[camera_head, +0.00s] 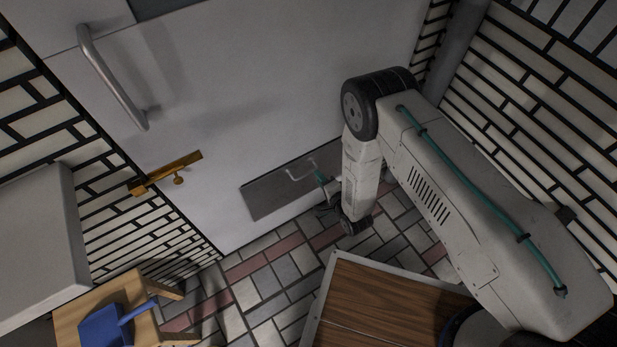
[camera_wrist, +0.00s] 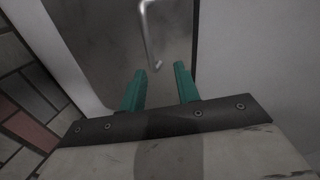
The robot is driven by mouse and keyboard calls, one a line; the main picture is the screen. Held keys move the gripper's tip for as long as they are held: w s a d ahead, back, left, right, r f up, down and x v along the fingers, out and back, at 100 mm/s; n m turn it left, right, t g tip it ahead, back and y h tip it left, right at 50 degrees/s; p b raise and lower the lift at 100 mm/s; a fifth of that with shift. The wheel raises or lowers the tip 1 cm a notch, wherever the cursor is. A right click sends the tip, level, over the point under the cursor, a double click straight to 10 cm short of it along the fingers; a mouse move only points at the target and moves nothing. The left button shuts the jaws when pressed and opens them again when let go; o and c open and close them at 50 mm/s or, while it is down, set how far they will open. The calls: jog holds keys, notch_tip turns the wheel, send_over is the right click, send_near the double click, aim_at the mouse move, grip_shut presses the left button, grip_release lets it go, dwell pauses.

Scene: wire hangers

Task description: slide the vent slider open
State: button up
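The vent slider is a dark grey flat panel (camera_head: 265,193) low on the white door, with a thin silver bar handle (camera_head: 299,175). In the wrist view the panel (camera_wrist: 110,40) fills the upper middle, and the handle (camera_wrist: 148,32) is ahead of the fingertips. My gripper (camera_head: 322,176) is close to the handle's right end in the head view, partly hidden by my arm. In the wrist view my gripper's (camera_wrist: 158,80) teal fingers are apart with nothing between them. The handle's lower end is just beyond the gap, and I cannot tell whether anything touches.
The white door (camera_head: 240,90) also bears a long bar handle (camera_head: 112,80) and a brass latch (camera_head: 165,175). A wood-topped piece (camera_head: 375,305) stands at front centre. A stool (camera_head: 75,320) with a blue dustpan (camera_head: 103,327) is at lower left. Tiled floor lies between.

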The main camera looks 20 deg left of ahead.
jog(key=w+a+f+m+y, duration=0.1)
jog(key=a+f, duration=0.2)
jog(key=a, duration=0.2)
jog(key=shift+w+a+f, duration=0.15)
jog(key=shift+w+f, duration=0.05)
jog(key=shift+w, duration=0.05)
dwell(0.3)
grip_shut()
